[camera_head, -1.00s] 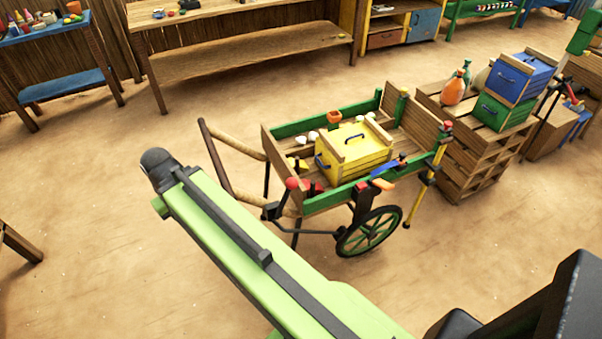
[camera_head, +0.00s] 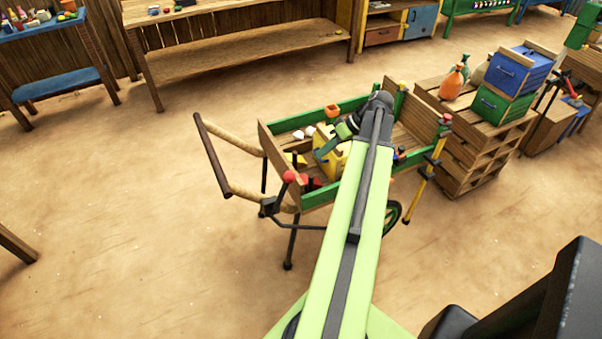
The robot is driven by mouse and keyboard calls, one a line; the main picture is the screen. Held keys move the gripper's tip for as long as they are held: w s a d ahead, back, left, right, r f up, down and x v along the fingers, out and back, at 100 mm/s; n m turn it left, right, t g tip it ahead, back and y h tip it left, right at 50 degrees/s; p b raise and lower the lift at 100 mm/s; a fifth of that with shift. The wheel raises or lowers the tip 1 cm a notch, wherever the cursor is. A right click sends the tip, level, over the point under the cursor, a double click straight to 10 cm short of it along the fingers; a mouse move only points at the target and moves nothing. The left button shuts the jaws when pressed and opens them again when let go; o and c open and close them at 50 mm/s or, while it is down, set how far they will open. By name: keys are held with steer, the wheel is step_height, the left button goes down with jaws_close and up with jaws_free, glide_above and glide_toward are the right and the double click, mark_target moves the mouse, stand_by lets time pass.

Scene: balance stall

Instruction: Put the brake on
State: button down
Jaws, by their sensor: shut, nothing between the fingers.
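The handcart (camera_head: 318,192) stands mid-view, wooden with green side rails. A black lever with a red knob (camera_head: 289,177), seemingly its brake, sits at the near left corner, standing upright or slightly tilted. A dark rod runs from its foot toward the spoked wheel (camera_head: 392,215), mostly hidden by my arm. My gripper (camera_head: 321,154) is small in view, over the cart bed beside the yellow crate (camera_head: 328,165). It is shut and empty, behind and to the right of the red knob, apart from it. My arm hides much of the crate.
A pallet stack (camera_head: 478,150) with blue (camera_head: 520,72) and green (camera_head: 502,106) crates and an orange bottle (camera_head: 452,83) stands right of the cart. A wooden bench (camera_head: 240,50) is at the back. The sandy floor left of the cart is clear.

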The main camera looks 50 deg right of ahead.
steer(key=a+b+x, duration=0.2)
steer(key=b+x, duration=0.5)
steer(key=x, duration=0.2)
steer(key=shift+a+t, duration=0.2)
steer(key=shift+t, duration=0.1)
steer(key=shift+s+r, duration=0.1)
